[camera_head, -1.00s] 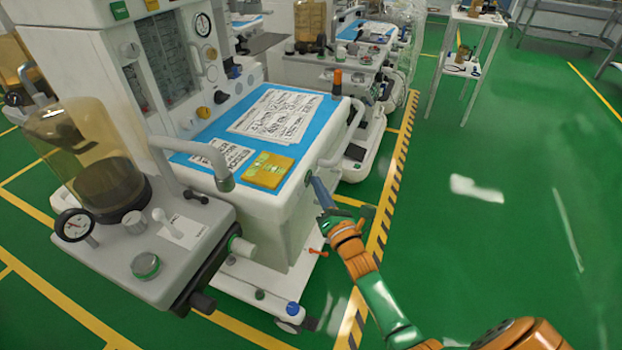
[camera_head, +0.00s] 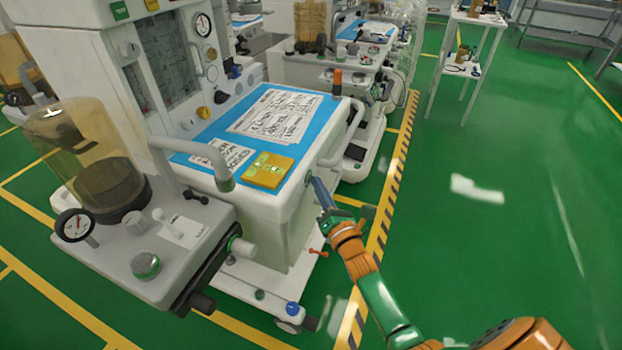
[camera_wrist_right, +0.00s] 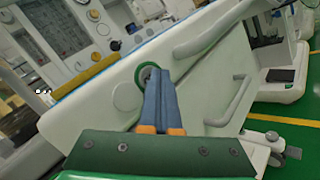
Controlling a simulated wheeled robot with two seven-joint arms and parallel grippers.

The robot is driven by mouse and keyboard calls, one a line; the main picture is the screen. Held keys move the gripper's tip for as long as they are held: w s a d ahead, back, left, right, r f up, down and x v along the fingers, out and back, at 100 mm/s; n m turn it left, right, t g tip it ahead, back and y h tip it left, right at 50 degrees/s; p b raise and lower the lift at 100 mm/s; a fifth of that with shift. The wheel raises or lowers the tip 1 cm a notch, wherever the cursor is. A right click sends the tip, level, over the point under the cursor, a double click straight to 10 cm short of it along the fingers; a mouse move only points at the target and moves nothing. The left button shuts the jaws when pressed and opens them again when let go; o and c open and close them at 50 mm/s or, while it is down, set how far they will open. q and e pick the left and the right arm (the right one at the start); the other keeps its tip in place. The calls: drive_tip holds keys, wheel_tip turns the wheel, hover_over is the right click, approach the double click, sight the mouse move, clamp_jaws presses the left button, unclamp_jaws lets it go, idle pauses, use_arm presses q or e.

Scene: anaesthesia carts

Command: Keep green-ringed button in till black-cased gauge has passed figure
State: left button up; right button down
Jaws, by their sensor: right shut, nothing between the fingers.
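The green-ringed button (camera_wrist_right: 146,73) is on the white side of the cart in the right wrist view. It has a grey centre inside a green ring. My right gripper (camera_wrist_right: 158,72) is shut and empty, with its blue fingertips in front of the button and covering part of it. I cannot tell for sure whether they touch or press it. In the head view my right gripper (camera_head: 317,183) is at the cart's right side, and the button is hidden. The black-cased gauge (camera_head: 75,225) has a white dial and a red needle; its figures are too small to read. My left gripper is not in view.
A curved handle (camera_wrist_right: 210,28) is beside my right gripper. A yellow pad (camera_head: 268,170) lies on the blue worktop.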

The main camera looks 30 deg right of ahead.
drive_tip(key=shift+s+d, duration=0.5)
drive_tip(key=shift+s, duration=0.1)
drive_tip(key=s+d+p, duration=0.1)
drive_tip(key=s+d, duration=0.2)
drive_tip(key=shift+s+d+p, duration=0.15)
drive_tip(key=shift+s+p, duration=0.25)
drive_tip(key=s+a+f+m+g+y+p, duration=0.15)
drive_tip(key=s+a+f+m+g, duration=0.25)
drive_tip(key=s+f+m+g, duration=0.65)
drive_tip(key=s+a+f+m+g+p, duration=0.1)
drive_tip(key=s+a+f+m+p, duration=0.4)
drive_tip(key=f, duration=1)
drive_tip(key=s+f+m+g, duration=0.1)
drive_tip(key=s+m+g, duration=0.1)
drive_tip(key=s, duration=0.5)
drive_tip(key=s+a+f+m+g, duration=0.1)
drive_tip(key=s+f+m+g, duration=0.1)
drive_tip(key=s+m, duration=0.2)
drive_tip(key=s+a+f+m+g, duration=0.1)
drive_tip(key=s+f+m+g, duration=0.1)
drive_tip(key=s, duration=0.8)
drive_tip(key=shift+s+f+m+g, duration=0.15)
drive_tip(key=shift+s+m+g, duration=0.2)
drive_tip(key=shift+m+g, duration=0.35)
